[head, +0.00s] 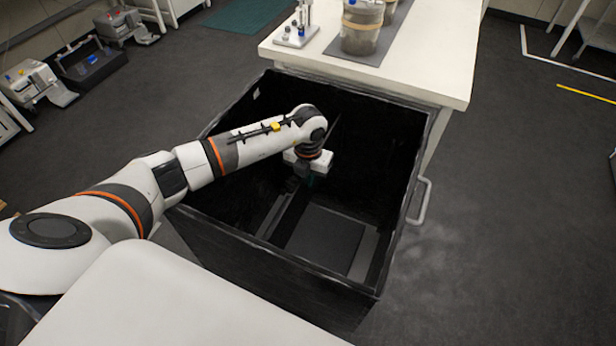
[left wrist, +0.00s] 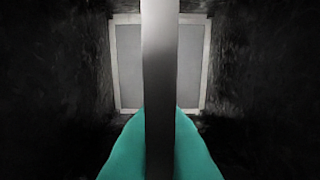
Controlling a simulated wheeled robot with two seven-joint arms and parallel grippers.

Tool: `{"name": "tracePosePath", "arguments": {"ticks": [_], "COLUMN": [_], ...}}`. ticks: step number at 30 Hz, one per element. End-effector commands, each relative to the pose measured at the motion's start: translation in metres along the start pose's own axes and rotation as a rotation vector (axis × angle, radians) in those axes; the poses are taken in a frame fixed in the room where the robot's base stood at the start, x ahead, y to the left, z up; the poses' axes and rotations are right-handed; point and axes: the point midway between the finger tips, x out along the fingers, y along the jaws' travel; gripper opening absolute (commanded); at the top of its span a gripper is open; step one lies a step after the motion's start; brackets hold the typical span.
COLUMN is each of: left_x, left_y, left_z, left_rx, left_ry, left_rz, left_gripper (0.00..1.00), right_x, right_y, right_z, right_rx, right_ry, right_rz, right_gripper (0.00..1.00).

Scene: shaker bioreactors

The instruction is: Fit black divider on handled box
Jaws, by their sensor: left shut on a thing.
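The handled box (head: 250,262) is a deep, open-topped black box with a light handle (head: 424,201) on its right side. My left arm reaches over its left wall, and my left gripper (head: 305,172) points down inside the opening. In the left wrist view, the teal fingers (left wrist: 160,150) are shut on the black divider (left wrist: 158,70), which shows edge-on as a grey strip down the middle. The divider is hard to make out against the dark walls in the head view. Whether its ends touch the walls or floor, I cannot tell. My right gripper is not in view.
A white table (head: 440,65) stands behind the box, with a glass vessel (head: 362,28) and a small stand (head: 296,32) on it. A white surface (head: 170,300) lies in front. Lab devices (head: 35,82) stand at the far left.

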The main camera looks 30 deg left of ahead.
Motion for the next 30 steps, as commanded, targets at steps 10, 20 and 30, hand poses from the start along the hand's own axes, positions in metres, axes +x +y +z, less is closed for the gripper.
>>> {"name": "tracePosePath", "arguments": {"ticks": [10, 20, 30], "left_x": [0.009, 0.011, 0.005], "left_y": [0.0, 0.0, 0.0], "left_z": [0.0, 0.0, 0.0], "left_rx": [0.0, 0.0, 0.001], "left_ry": [0.001, 0.001, 0.001], "left_rz": [0.0, 0.0, 0.0], "left_gripper": [0.0, 0.31, 0.31], "right_x": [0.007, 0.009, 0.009], "right_y": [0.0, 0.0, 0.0], "right_z": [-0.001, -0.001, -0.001], "right_rx": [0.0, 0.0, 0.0], "right_ry": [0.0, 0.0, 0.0], "right_rz": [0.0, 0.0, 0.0], "right_gripper": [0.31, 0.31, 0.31]}}
